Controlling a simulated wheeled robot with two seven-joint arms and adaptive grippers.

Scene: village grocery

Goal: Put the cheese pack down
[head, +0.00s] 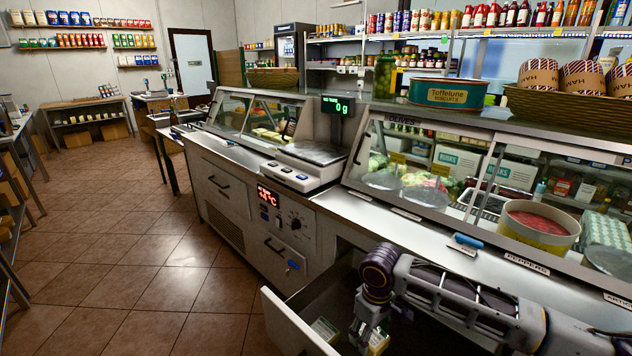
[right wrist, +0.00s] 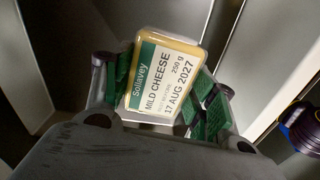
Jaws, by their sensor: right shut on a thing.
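The cheese pack (right wrist: 163,75) is a yellow block with a white and green label reading "Mild Cheese". In the right wrist view it sits between the green-padded fingers of my right gripper (right wrist: 165,90), which is shut on it. In the head view my right gripper (head: 368,338) points down over the open drawer (head: 283,322), and a small part of the pack (head: 378,344) shows at its fingers. Whether the pack touches the drawer floor I cannot tell. My left gripper is not in view.
Another small pale and yellow pack (head: 324,329) lies in the drawer, left of my gripper. Above is the counter with a scale (head: 312,152), a glass display case (head: 470,165) and a blue-handled tool (head: 467,241). The tiled floor (head: 130,270) at left is clear.

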